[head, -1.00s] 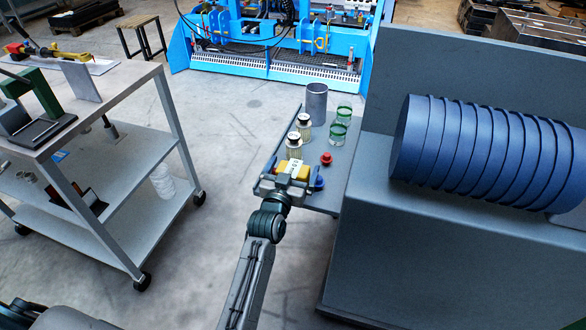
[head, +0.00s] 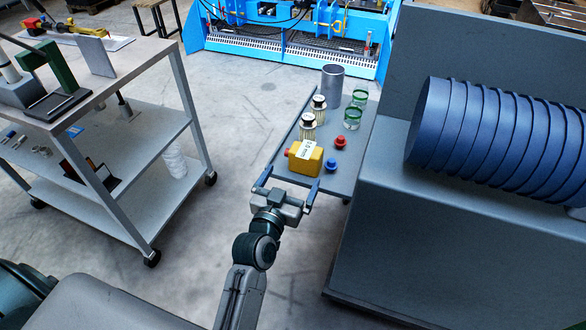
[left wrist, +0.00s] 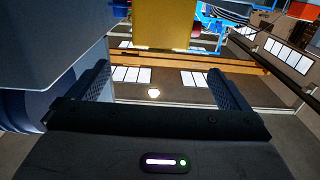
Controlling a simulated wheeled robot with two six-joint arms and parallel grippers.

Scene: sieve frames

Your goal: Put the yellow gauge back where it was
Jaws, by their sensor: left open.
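The yellow gauge (head: 308,160), a boxy body with a white label and a red end, rests on the narrow grey shelf (head: 350,172) beside the large grey machine. In the left wrist view the gauge (left wrist: 165,22) shows as a yellow block at the top, beyond the fingers. My left gripper (head: 290,179) is open and empty at the near end of the shelf, just short of the gauge. Its two fingers (left wrist: 162,85) stand wide apart in the left wrist view. My right gripper is not in view.
A red knob (head: 341,142) and a blue knob (head: 332,165) sit right of the gauge. Behind stand two jars (head: 308,127), a grey cylinder (head: 332,84) and green-rimmed glasses (head: 352,117). The grey machine (head: 440,220) walls off the right. A cart (head: 120,110) stands left; floor between is clear.

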